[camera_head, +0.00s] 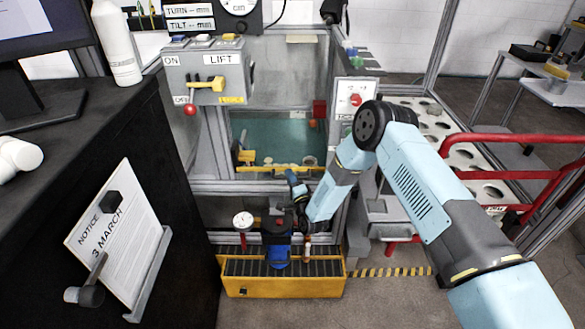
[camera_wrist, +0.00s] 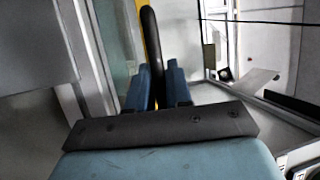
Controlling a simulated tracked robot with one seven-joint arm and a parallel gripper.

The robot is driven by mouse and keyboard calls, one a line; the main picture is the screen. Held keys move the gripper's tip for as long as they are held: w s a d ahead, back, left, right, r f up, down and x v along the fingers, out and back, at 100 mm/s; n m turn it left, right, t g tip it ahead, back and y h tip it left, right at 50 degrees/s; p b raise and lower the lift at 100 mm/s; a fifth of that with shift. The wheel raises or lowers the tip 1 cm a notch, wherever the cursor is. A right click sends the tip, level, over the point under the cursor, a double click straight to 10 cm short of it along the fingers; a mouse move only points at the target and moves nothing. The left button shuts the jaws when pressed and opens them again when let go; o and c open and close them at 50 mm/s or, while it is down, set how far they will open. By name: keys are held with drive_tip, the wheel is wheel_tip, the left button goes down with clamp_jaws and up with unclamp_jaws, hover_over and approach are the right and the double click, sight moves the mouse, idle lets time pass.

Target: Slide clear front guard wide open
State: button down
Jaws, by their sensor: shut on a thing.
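The clear front guard (camera_head: 270,135) shows as a see-through, teal-looking pane in the front of the machine frame, with a yellow strip (camera_head: 262,169) along its lower edge. How far it stands open I cannot tell. My gripper (camera_head: 292,176) is at the right part of this strip, largely hidden by my own wrist. In the wrist view my gripper (camera_wrist: 158,80) has its two blue fingers on either side of a dark curved handle (camera_wrist: 151,45), shut on it. The yellow strip and a teal-tinted pane (camera_wrist: 113,35) stand just left of the handle.
A grey LIFT box (camera_head: 207,75) with a yellow lever is at upper left. A yellow-framed roller tray (camera_head: 245,284) with a blue item lies below. A red railing (camera_head: 500,137) and a white holed rack (camera_head: 460,155) stand right. A black cabinet fills the left.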

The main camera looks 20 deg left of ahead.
drive_tip(key=shift+s+f, duration=0.2)
drive_tip(key=shift+f, duration=0.7)
drive_tip(key=shift+d, duration=0.1)
drive_tip(key=c, duration=1.1)
unclamp_jaws()
drive_tip(key=shift+c, duration=0.2)
drive_tip(key=shift+r, duration=0.1)
drive_tip(key=v, duration=1.3)
drive_tip(key=shift+s+d, duration=0.2)
drive_tip(key=shift+s, duration=0.05)
